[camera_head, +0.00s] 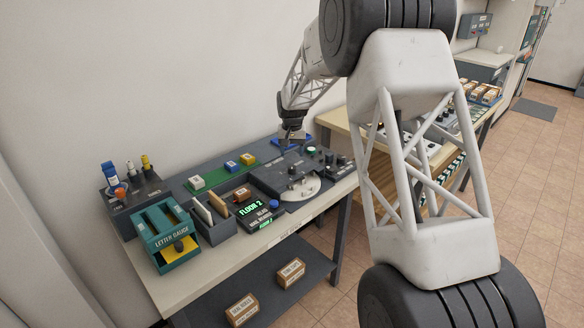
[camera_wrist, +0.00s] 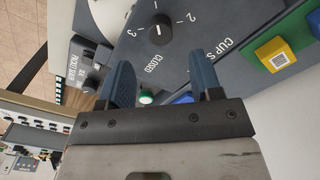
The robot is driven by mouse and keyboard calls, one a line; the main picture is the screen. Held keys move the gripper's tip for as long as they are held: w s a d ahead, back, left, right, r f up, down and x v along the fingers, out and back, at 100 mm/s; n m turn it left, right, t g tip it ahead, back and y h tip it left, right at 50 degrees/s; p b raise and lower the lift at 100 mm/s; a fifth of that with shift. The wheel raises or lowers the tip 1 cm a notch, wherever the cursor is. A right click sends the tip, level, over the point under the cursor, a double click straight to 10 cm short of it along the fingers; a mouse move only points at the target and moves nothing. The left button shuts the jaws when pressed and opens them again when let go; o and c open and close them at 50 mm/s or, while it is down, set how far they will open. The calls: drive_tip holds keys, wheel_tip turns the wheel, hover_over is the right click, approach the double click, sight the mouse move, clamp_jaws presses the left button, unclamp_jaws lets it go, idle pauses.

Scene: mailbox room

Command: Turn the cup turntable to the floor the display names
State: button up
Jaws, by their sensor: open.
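The display (camera_head: 251,208) on the table reads FLOOR 2 in green. A pale round disc (camera_head: 304,190), which may be the cup turntable, sits at the table's front edge, partly covered by a dark console (camera_head: 282,176). In the wrist view, a black dial (camera_wrist: 157,30) on a dark panel has a white mark, with 3, 2 and CLOSED printed around it; its exact setting is hard to tell. My gripper (camera_head: 292,134) is above the table's back right part. In the wrist view my gripper (camera_wrist: 165,78) is open and empty, apart from the dial.
White, blue and yellow blocks (camera_head: 231,166) stand on a green strip behind the console. A teal letter gauge (camera_head: 163,237) and an organiser (camera_head: 212,221) stand left. A green round button (camera_wrist: 146,97) shows between my fingers. Boxes (camera_head: 291,271) lie on the lower shelf.

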sight(292, 167)
drive_tip(key=shift+f, duration=3.5)
clamp_jaws()
